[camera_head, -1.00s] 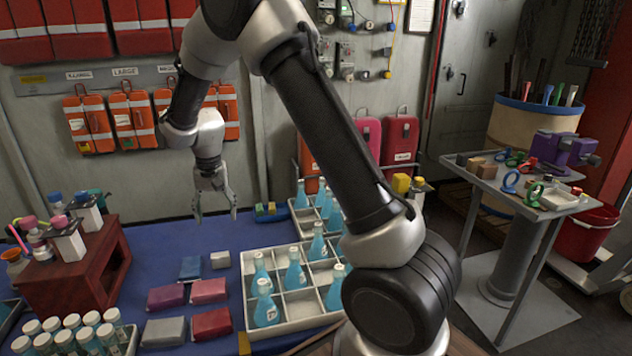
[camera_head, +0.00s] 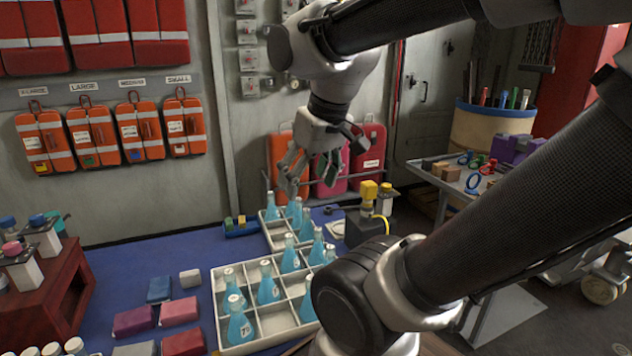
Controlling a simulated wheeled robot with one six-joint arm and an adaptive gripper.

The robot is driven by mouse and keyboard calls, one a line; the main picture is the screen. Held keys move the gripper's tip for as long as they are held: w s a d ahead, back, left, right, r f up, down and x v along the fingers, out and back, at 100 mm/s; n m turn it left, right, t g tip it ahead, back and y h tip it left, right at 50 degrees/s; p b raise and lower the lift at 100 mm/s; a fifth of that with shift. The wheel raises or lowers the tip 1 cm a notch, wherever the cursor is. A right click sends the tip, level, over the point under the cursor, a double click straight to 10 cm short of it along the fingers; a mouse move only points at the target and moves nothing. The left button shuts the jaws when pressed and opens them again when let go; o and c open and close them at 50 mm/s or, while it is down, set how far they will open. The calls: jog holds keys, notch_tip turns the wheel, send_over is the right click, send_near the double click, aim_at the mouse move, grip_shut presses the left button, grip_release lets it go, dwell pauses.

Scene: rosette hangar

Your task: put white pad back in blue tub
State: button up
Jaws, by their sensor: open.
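A small white block (camera_head: 190,278), which may be the white pad, lies on the blue table surface among coloured blocks. A low blue tub (camera_head: 240,229) with yellow and green pieces in it stands at the back of the table near the wall. My gripper (camera_head: 311,174) is open, with nothing visible between its fingers. It appears up and to the right of both the tub and the white block, in front of the red and pink cases. The inside of the tub is too small to see clearly.
White divided crates (camera_head: 233,349) of blue-filled flasks stand right of the white block. Blue, purple, pink and red blocks (camera_head: 180,311) lie close by it. A dark red rack (camera_head: 50,300) stands at left. Blue table between rack and tub is clear.

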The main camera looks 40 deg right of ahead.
jog(key=shift+o, duration=0.5)
jog(key=shift+s+d+f, duration=0.1)
jog(key=shift+s, duration=0.4)
jog(key=shift+s+d+f, duration=0.1)
jog(key=shift+s, duration=0.35)
jog(key=m+g, duration=0.2)
jog(key=g, duration=0.2)
send_over(189, 272)
jog(key=f, duration=2.7)
jog(key=shift+w+a, duration=0.1)
jog(key=shift+w, duration=0.1)
jog(key=shift+m, duration=0.6)
jog(key=shift+f, duration=0.3)
jog(key=f, duration=0.7)
jog(key=shift+s+f, duration=0.15)
jog(key=shift+s, duration=0.1)
jog(key=c, duration=0.8)
jog(key=shift+c, duration=0.2)
